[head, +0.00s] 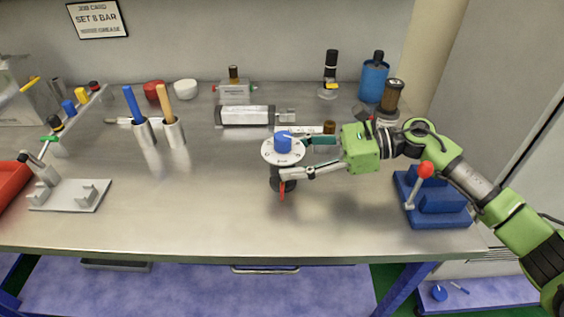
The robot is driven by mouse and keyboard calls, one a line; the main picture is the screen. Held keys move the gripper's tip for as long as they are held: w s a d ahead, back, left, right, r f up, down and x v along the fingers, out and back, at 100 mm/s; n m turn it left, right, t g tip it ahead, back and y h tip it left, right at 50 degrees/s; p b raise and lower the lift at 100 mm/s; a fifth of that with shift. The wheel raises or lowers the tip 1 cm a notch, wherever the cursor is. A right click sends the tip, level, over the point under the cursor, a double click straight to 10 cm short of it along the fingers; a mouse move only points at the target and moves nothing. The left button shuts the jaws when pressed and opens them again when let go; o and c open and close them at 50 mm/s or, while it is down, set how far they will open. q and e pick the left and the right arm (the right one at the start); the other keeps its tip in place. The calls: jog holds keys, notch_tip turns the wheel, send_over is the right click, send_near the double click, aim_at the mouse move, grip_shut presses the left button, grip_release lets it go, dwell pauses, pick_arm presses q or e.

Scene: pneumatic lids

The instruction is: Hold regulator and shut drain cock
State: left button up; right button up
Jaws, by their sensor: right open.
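The regulator appears to be the upright piece with a blue knob (283,142) on a round white dial plate (271,152) near the middle of the bench. A dark body (276,184) shows below the plate. A red lever (282,191), which may be the drain cock, points down beneath it; its exact setting is hard to tell. My right gripper (294,157) comes in from the right and is open. One finger is beside the blue knob and the other overlaps the plate's front edge; contact cannot be told. My left gripper is not in view.
A blue block with a red-balled lever (425,170) stands at the right under my arm. A silver cylinder (246,115) lies behind the regulator. Cups with handles (174,134), a grey plate (88,197) and a red tray (10,182) stand left. The front middle is clear.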

jog(key=c, duration=1)
jog(key=shift+c, duration=0.2)
